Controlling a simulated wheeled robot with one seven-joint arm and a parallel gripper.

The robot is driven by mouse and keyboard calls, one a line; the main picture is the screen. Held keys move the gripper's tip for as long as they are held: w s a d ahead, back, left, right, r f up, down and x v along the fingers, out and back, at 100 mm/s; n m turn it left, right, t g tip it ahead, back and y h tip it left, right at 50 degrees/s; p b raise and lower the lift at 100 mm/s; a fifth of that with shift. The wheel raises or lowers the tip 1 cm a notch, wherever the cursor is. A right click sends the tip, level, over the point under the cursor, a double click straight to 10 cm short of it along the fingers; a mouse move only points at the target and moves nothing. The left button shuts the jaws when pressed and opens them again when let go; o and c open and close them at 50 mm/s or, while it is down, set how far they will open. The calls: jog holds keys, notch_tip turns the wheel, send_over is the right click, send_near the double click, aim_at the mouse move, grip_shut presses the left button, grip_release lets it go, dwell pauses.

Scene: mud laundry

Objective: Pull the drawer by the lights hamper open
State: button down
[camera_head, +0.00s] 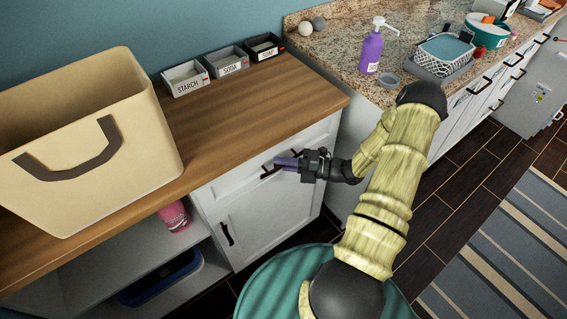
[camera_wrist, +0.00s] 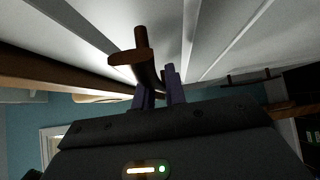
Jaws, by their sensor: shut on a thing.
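The white drawer (camera_head: 308,142) sits under the wooden counter, above a white cabinet door. Its dark bar handle (camera_head: 267,171) shows just left of my gripper (camera_head: 284,163). My gripper's purple fingers are closed on the handle. In the wrist view the handle (camera_wrist: 138,62) runs in between the fingers of my gripper (camera_wrist: 158,84). The drawer front looks about flush with the cabinet. The cream hamper (camera_head: 85,130) with a dark strap handle stands on the counter to the left; no label on it shows.
Small bins marked STARCH (camera_head: 186,79), SODA (camera_head: 227,62) and SOAP (camera_head: 264,48) line the wall. A purple pump bottle (camera_head: 371,50) stands on the granite counter. A round green ribbed thing (camera_head: 275,285) is on the floor below the cabinet. A striped rug (camera_head: 510,240) lies to the right.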

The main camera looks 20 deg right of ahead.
jog(key=shift+s, duration=0.1)
jog(key=s+d+p, duration=0.2)
jog(key=s+d, duration=0.1)
jog(key=s, duration=1)
jog(key=s+d+p, duration=0.3)
jog(key=s+d, duration=0.1)
jog(key=s, duration=0.8)
jog(key=shift+s, duration=0.4)
jog(key=c, duration=1.4)
grip_release()
jog(key=shift+c, duration=0.2)
jog(key=b+v, duration=0.2)
jog(key=v, duration=1.5)
jog(key=shift+d+b, duration=0.2)
jog(key=shift+b, duration=0.2)
